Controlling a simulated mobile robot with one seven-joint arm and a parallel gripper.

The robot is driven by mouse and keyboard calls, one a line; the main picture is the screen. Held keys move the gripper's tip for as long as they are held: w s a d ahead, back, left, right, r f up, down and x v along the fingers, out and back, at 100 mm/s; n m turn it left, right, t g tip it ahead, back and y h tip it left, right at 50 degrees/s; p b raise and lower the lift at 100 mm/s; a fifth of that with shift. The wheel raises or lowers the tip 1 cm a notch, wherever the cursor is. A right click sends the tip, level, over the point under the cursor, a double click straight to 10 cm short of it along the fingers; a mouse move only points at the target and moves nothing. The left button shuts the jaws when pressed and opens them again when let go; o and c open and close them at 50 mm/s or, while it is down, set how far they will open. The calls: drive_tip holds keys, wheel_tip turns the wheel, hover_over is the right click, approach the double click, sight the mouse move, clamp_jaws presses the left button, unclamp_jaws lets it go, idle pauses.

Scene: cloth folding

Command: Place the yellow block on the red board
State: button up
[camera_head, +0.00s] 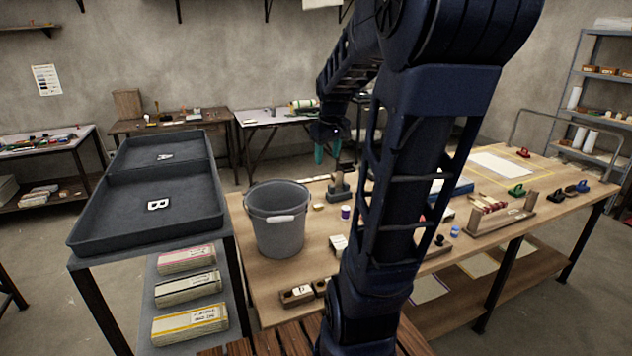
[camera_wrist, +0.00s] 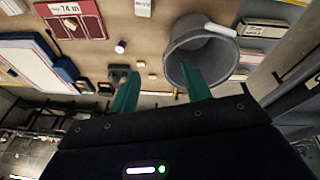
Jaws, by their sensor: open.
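The red board (camera_wrist: 92,27) lies on the workbench at the upper left of the wrist view, with a white label on it. A small yellowish piece (camera_wrist: 71,24) shows on its surface. In the head view my arm hides most of the board's area. Small pale-yellow blocks, one of them (camera_wrist: 140,64) near the middle of the wrist view, lie on the bench; I cannot tell which is the yellow block. A pale block (camera_head: 318,206) also shows right of the bucket in the head view. My gripper (camera_head: 328,150) is open and empty above the bench's back edge; its teal fingers (camera_wrist: 160,88) are spread apart.
A grey bucket (camera_head: 279,235) stands on the workbench (camera_head: 262,273), close to my gripper in the wrist view. A dark tray (camera_head: 120,207) marked A and B is at left. Purple cylinder (camera_head: 345,212), wooden holders and clamps crowd the bench. A white sheet (camera_head: 500,165) lies at right.

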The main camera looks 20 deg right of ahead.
drive_tip(key=s+a+m, duration=0.1)
drive_tip(key=s+a, duration=0.4)
drive_tip(key=s, duration=0.2)
drive_tip(key=s+a+m+t, duration=0.1)
drive_tip(key=s+a+m, duration=0.1)
drive_tip(key=s+a, duration=0.3)
drive_tip(key=s, duration=0.3)
drive_tip(key=shift+f+y, duration=0.3)
